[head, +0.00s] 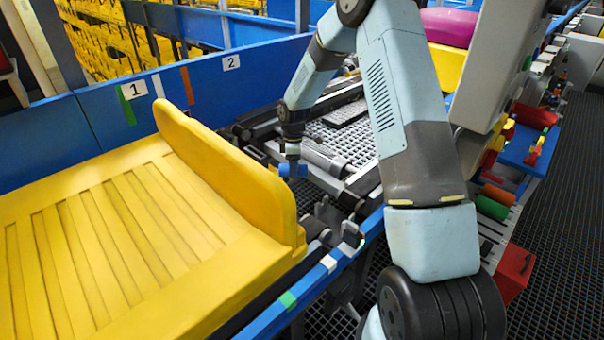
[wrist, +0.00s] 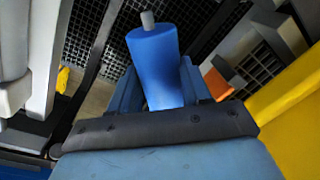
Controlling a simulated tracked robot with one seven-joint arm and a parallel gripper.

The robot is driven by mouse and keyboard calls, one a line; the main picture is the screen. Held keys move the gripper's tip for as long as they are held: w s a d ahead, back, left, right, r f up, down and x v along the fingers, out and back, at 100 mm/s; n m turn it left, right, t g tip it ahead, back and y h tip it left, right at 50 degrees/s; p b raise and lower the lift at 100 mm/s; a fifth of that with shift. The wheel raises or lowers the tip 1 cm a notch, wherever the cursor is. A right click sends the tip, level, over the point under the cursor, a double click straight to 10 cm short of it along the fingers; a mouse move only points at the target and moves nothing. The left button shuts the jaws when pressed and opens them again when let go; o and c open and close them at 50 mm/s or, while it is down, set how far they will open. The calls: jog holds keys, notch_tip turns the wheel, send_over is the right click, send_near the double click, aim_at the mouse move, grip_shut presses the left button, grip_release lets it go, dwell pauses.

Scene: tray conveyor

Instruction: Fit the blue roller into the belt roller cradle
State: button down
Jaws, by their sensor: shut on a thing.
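The blue roller (head: 292,170) is held by my gripper (head: 292,160) above the gap beyond the right end of the yellow tray. In the wrist view the blue roller (wrist: 155,62), with a grey end pin, sits between the two blue fingers of my gripper (wrist: 156,88). Its lower part is hidden by the gripper body. A dark grey bracket (head: 334,218), apparently the near side of the belt roller cradle, stands at the near rail, below and right of the roller. The roller is apart from it. The cradle's far side is not clear.
The large yellow tray (head: 100,235) fills the left; its raised end wall (head: 225,170) stands close beside the gripper. A blue side wall (head: 130,110) runs behind, and a blue near rail (head: 310,285) in front. A red box (head: 514,272) stands right of my arm.

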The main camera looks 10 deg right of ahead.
jog(key=s+d+r+m, duration=0.1)
jog(key=s+d+m, duration=0.3)
jog(key=s, duration=0.4)
jog(key=s+d+r+m+y, duration=0.1)
jog(key=s+d+r+m, duration=0.1)
jog(key=s+d+m, duration=0.2)
jog(key=s+d, duration=0.3)
jog(key=shift+s+r+m, duration=0.3)
jog(key=shift+s, duration=0.1)
jog(key=shift+w+f, duration=0.1)
jog(key=shift+f, duration=2.8)
jog(key=shift+f, duration=2.5)
jog(key=shift+c, duration=2.2)
grip_release()
jog(key=shift+r, duration=0.1)
notch_tip(320, 180, up, 13)
jog(key=w+d, duration=0.1)
jog(key=d, duration=0.1)
jog(key=shift+w+r, duration=0.15)
